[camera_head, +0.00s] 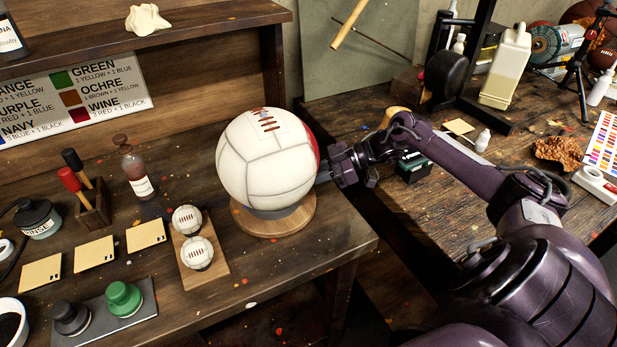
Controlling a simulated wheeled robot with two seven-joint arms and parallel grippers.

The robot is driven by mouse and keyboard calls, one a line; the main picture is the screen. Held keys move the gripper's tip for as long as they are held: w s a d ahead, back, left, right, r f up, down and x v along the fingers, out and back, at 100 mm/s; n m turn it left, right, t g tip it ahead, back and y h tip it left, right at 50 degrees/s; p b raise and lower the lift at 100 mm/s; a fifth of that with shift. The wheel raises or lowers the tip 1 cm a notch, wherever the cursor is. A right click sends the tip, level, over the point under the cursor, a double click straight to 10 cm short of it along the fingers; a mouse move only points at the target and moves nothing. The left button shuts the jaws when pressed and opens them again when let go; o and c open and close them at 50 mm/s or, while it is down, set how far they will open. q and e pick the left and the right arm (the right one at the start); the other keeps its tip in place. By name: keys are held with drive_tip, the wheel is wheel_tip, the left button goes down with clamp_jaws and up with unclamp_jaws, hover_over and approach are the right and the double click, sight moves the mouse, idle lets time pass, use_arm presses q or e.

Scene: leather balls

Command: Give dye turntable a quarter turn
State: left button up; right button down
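The dye turntable (273,224) is a round wooden disc near the right end of the left bench. A large white laced leather ball (262,165) rests on it in a dark grey ring, with a red patch on its right side. The ball's edge and the viewing angle hide whether the fingers touch or grip anything. My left gripper is not in view.
Two small laced balls (197,253) sit on a wooden board left of the turntable. A dye bottle (136,172), brush holder (94,207) and green stamp (124,298) stand further left. A gap separates this bench from the right bench, which holds a jug (506,68).

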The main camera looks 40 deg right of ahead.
idle(0.3)
drive_tip(key=c, duration=1.3)
unclamp_jaws()
drive_tip(key=shift+o, duration=0.2)
